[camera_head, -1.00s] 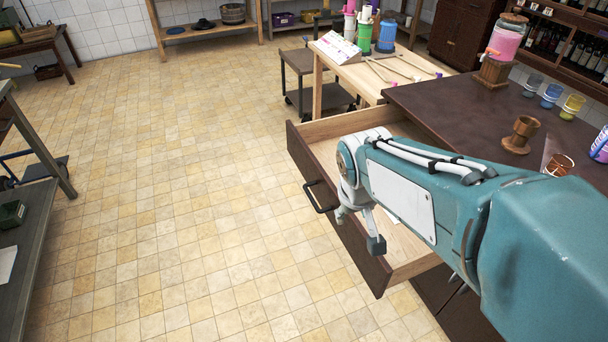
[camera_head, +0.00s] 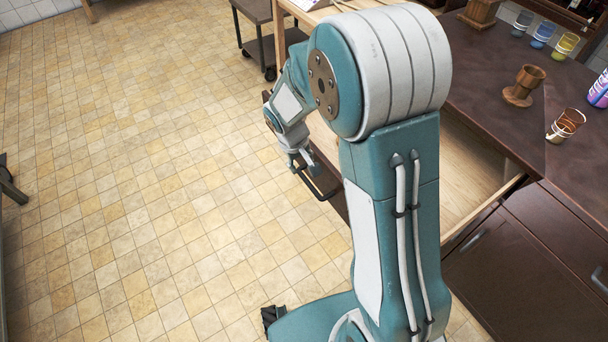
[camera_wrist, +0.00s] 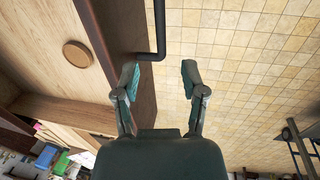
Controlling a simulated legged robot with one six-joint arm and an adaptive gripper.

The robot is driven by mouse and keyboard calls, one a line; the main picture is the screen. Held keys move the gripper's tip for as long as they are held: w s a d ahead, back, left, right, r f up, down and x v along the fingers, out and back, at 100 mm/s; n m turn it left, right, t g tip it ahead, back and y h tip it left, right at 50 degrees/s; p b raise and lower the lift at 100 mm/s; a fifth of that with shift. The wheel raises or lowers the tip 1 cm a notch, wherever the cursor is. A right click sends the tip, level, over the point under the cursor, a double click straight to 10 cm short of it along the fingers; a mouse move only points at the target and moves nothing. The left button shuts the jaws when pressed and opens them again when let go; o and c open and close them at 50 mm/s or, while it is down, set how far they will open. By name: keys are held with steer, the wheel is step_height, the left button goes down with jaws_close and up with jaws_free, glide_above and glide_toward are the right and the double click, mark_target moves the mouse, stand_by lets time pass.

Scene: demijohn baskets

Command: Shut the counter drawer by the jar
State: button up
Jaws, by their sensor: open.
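The counter drawer stands pulled out; its pale wooden inside (camera_head: 470,185) shows right of my arm in the head view. In the wrist view its brown front panel (camera_wrist: 122,40) runs along the left finger, with the black bar handle (camera_wrist: 159,28) ahead. My gripper (camera_head: 298,163) is outside the drawer front, close to the handle (camera_head: 322,190). In the wrist view my gripper (camera_wrist: 160,78) is open and empty, the handle lying ahead between the fingertip lines. Whether they touch is unclear. My arm hides much of the drawer front. The jar's wooden stand (camera_head: 480,12) shows, but not the jar.
The dark counter top (camera_head: 500,110) carries a wooden cup (camera_head: 523,85), a copper-coloured glass (camera_head: 566,125) and several coloured glasses. A round wooden disc (camera_wrist: 76,54) lies inside the drawer. A trolley (camera_head: 265,35) stands behind. The tiled floor (camera_head: 140,180) left of the drawer is clear.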

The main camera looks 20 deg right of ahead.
mark_target(307, 181)
steer(key=f, duration=0.3)
steer(key=d+f, duration=0.1)
steer(key=f, duration=0.5)
steer(key=shift+w+d, duration=0.25)
jaws_close()
